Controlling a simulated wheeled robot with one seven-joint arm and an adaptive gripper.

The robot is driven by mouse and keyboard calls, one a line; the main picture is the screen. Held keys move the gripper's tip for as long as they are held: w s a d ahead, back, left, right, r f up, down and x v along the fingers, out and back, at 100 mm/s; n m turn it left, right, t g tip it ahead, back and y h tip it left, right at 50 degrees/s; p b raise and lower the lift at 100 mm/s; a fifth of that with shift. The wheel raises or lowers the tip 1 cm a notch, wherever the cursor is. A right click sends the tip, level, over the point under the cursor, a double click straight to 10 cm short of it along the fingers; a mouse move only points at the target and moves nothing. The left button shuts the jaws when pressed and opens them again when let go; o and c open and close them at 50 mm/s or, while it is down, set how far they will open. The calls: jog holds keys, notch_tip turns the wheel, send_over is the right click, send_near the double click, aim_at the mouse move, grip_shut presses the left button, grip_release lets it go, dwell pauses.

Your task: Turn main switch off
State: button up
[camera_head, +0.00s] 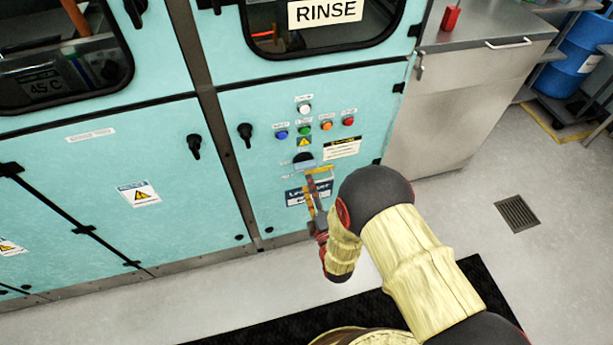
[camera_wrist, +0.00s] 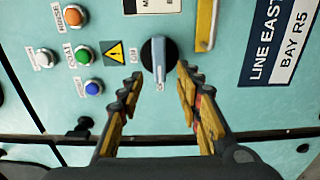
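The main switch (camera_wrist: 158,60) is a rotary knob with a grey-blue bar on a black disc, set in the turquoise panel. In the wrist view the bar runs nearly vertical, its lower end by a small label too blurred to read for certain. In the wrist view my gripper (camera_wrist: 160,77) is open, one fingertip on each side of the bar's lower part. A gap shows at the left finger; the right fingertip is very close, and I cannot tell if it touches.
White (camera_head: 305,108), blue (camera_head: 281,135), green (camera_head: 304,129), orange (camera_head: 326,126) and red (camera_head: 348,121) buttons sit above the switch. A black door latch (camera_head: 245,133) protrudes left. A steel cabinet (camera_head: 435,120) stands right. A dark mat (camera_head: 255,331) lies on the floor.

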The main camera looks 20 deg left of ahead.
jog(key=v, duration=0.6)
jog(key=shift+a, duration=0.1)
dwell(0.4)
